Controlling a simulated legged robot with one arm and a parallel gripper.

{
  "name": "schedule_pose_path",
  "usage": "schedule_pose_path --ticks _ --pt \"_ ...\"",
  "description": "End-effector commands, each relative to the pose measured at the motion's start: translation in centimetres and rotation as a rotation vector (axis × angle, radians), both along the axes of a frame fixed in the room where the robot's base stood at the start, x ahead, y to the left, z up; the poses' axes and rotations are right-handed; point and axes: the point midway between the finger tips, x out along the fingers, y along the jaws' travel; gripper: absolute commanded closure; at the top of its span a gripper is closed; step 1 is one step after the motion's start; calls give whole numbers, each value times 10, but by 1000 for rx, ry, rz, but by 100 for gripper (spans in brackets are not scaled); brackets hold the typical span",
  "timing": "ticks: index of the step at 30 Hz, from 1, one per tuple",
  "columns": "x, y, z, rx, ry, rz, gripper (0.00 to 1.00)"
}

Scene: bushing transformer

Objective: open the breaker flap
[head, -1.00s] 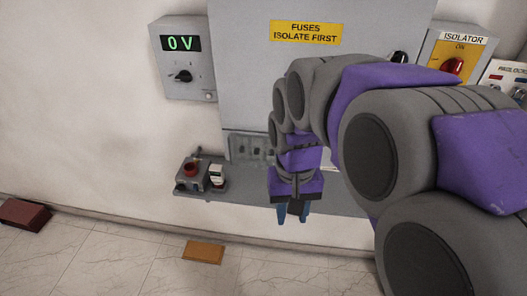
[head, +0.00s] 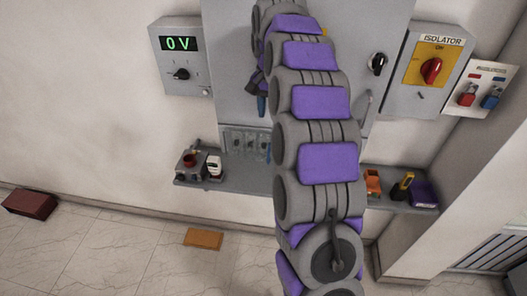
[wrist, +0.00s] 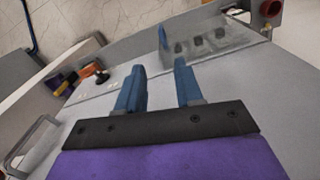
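The breaker flap (head: 247,143) is a clear, greyish panel low on the grey cabinet (head: 228,60), with dark breakers showing behind it. In the wrist view the flap (wrist: 236,45) lies beyond my fingertips, toward the upper right, and looks closed. My gripper (wrist: 158,72) has two blue fingers spread apart with nothing between them, pointing along the cabinet front toward the flap. The fingers look apart from the flap. In the head view my arm hides most of the gripper; a blue finger (head: 261,106) shows just above the flap.
A shelf (head: 240,186) runs below the cabinet, with a red-button box (head: 190,163) and a white device (head: 214,167) at left, and an orange item (head: 372,182) at right. A door handle (wrist: 34,146) sticks out beside my gripper. The isolator (head: 432,71) is at right.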

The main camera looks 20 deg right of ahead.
Motion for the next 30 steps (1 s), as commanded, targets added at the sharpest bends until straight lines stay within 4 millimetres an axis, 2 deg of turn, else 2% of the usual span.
schedule_pose_path --ticks 8,24,30 --pt "1 -1 -19 0 3 -8 64" --pt "0 -1 -123 0 6 -5 64" --pt "0 -1 -155 1 4 -6 64"
